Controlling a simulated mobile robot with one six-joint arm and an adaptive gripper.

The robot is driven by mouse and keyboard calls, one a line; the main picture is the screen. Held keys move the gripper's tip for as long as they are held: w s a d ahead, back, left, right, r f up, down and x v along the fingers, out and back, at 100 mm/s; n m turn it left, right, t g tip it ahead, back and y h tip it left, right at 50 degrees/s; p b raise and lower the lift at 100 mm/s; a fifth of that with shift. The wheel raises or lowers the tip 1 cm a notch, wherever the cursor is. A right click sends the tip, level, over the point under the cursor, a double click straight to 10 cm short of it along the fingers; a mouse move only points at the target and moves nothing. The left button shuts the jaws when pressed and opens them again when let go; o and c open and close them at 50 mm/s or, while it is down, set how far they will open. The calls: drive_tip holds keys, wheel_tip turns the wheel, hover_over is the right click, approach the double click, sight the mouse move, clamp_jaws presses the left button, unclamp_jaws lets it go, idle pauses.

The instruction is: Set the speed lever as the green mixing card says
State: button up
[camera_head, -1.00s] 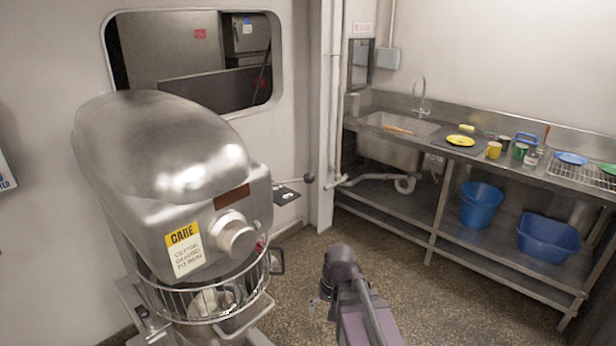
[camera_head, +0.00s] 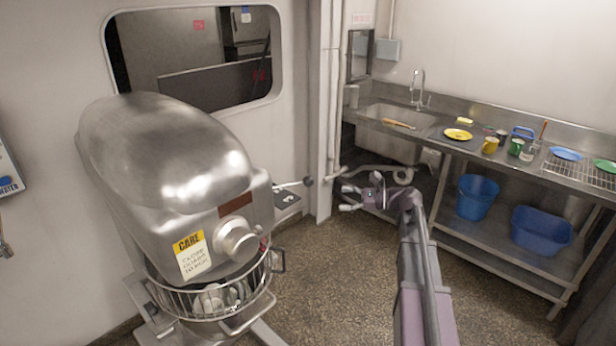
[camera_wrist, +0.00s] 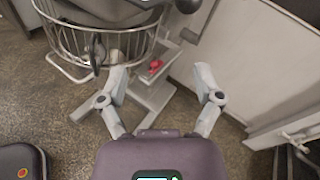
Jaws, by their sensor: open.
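A grey ball (camera_wrist: 188,5), likely the knob, shows at the top edge there. No green mixing card is in view.
The mixer's wire guard (camera_head: 205,300) surrounds its bowl, with a yellow-topped notice (camera_head: 192,254) above. A steel sink bench (camera_head: 455,150) with dishes stands at right, blue tubs (camera_head: 541,231) below. A red item (camera_wrist: 155,67) lies low by the mixer. Floor between is clear.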

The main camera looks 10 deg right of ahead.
sight(309, 181)
drive_tip(key=shift+m+t+y, duration=0.5)
drive_tip(key=shift+m, duration=0.3)
drive_tip(key=d+r, duration=0.1)
drive_tip(key=w+d+r, duration=0.1)
drive_tip(key=d+r, duration=0.1)
drive_tip(key=shift+w+a, duration=0.1)
drive_tip(key=shift+a, duration=0.15)
drive_tip(key=x, duration=1.3)
drive_tip(key=shift+w+a, duration=0.15)
drive_tip(key=shift+a, duration=0.1)
clamp_jaws()
